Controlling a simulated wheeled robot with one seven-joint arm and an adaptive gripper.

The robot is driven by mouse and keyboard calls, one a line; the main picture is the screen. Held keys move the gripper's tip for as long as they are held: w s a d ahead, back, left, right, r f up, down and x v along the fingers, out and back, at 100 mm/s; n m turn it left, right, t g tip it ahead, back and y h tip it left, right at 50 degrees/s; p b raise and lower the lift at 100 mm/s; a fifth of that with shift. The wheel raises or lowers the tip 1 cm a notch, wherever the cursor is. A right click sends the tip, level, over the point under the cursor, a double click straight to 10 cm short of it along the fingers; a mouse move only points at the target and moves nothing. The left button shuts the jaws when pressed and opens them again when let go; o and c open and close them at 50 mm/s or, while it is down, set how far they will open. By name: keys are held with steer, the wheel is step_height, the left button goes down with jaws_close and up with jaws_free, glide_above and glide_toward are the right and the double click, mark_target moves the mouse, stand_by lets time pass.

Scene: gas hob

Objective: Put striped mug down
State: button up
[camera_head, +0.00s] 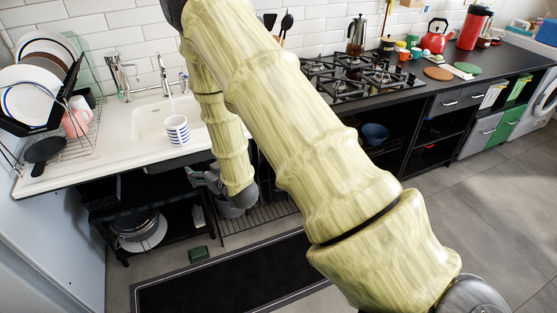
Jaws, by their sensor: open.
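The striped mug (177,130), white with blue bands, stands upright at the front of the white sink unit (105,135), beside the basin. My gripper (200,176) is partly seen at the end of my arm, below and to the right of the mug, in front of the counter's front edge. It is open and apart from the mug. Its fingertips are small and partly hard to make out in this view. My arm crosses the middle of the view and hides part of the counter between sink and hob.
A dish rack with plates (35,85) and a black pan (43,150) stands at the left. Taps (163,75) rise behind the basin (155,118). The gas hob (360,75) and a red kettle (434,38) are to the right. A dark mat (225,282) lies on the floor.

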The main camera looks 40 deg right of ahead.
steer(key=s+a+f+g, duration=0.2)
steer(key=s+f+g, duration=0.3)
steer(key=s+f, duration=0.9)
steer(key=s+a+f+g, duration=0.1)
steer(key=s+f+g, duration=0.7)
steer(key=s, duration=0.9)
steer(key=s+a+f+g, duration=0.1)
steer(key=s+f, duration=0.1)
steer(key=s, duration=0.5)
steer(key=s+a+f+g, duration=0.1)
steer(key=s, duration=0.7)
steer(key=shift+s+f+m+h, duration=0.3)
steer(key=shift+f+m, duration=0.05)
steer(key=shift+m, duration=0.05)
step_height(320, 180, up, 4)
steer(key=p, duration=0.4)
